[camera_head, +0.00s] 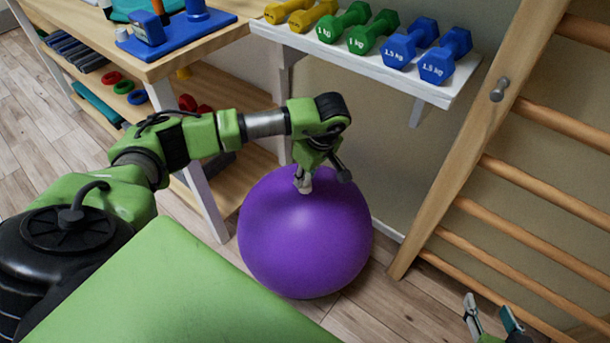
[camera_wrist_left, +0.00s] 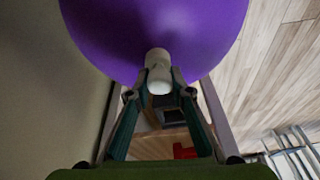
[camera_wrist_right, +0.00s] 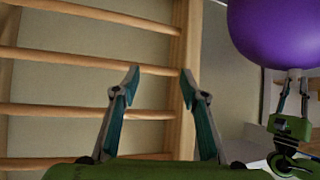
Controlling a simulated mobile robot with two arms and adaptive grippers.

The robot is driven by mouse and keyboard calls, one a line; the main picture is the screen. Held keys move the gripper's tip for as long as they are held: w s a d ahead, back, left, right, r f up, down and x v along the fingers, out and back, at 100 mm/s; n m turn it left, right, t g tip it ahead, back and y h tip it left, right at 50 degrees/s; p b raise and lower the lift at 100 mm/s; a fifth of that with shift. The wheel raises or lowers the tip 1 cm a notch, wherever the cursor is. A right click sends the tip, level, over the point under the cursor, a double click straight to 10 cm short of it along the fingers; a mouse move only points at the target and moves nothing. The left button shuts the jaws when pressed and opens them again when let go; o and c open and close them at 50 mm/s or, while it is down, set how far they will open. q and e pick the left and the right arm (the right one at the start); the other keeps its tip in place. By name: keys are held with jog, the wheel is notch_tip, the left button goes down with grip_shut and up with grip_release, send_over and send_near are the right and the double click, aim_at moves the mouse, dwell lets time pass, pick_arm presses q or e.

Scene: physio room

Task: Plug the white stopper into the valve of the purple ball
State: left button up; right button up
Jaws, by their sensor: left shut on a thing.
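The large purple ball (camera_head: 305,235) rests on the floor below the dumbbell shelf. My left gripper (camera_head: 304,178) is above its top, pointing down. In the left wrist view its two fingers (camera_wrist_left: 159,90) are shut on the white stopper (camera_wrist_left: 158,62), whose far end meets or nearly meets the purple ball (camera_wrist_left: 160,25). The valve is hidden behind the stopper; I cannot tell whether the stopper is in it. The stopper also shows in the right wrist view (camera_wrist_right: 294,74), against the ball (camera_wrist_right: 285,30). My right gripper (camera_head: 491,315) is open and empty; its fingertips are apart (camera_wrist_right: 159,80).
Wooden wall bars (camera_head: 510,170) stand right of the ball. A white shelf (camera_head: 350,55) with yellow, green and blue dumbbells is behind it. A wooden shelf unit (camera_head: 180,60) is at left. A green padded surface (camera_head: 170,300) fills the front. Some bare floor lies around the ball.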

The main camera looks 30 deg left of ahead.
pick_arm(q)
jog(key=shift+w+r+p, duration=0.1)
jog(key=shift+r+p, duration=0.2)
jog(key=shift+r, duration=0.25)
pick_arm(e)
jog(key=shift+g, duration=0.9)
jog(key=shift+s+d+f, duration=0.3)
jog(key=shift+s+f, duration=0.35)
jog(key=shift+s, duration=0.1)
jog(key=shift+s+d+f, duration=0.25)
jog(key=shift+s+f, duration=0.4)
jog(key=shift+s, duration=0.1)
jog(key=shift+w+r, duration=0.15)
jog(key=shift+w, duration=0.05)
pick_arm(q)
jog(key=shift+f, duration=0.1)
pick_arm(e)
jog(key=shift+w+r, duration=0.2)
jog(key=shift+w, duration=0.05)
pick_arm(q)
jog(key=shift+f, duration=0.2)
pick_arm(e)
jog(key=shift+w+a+r+t, duration=0.3)
jog(key=shift+w+t, duration=0.1)
jog(key=shift+t, duration=0.1)
jog(key=shift+w, duration=0.1)
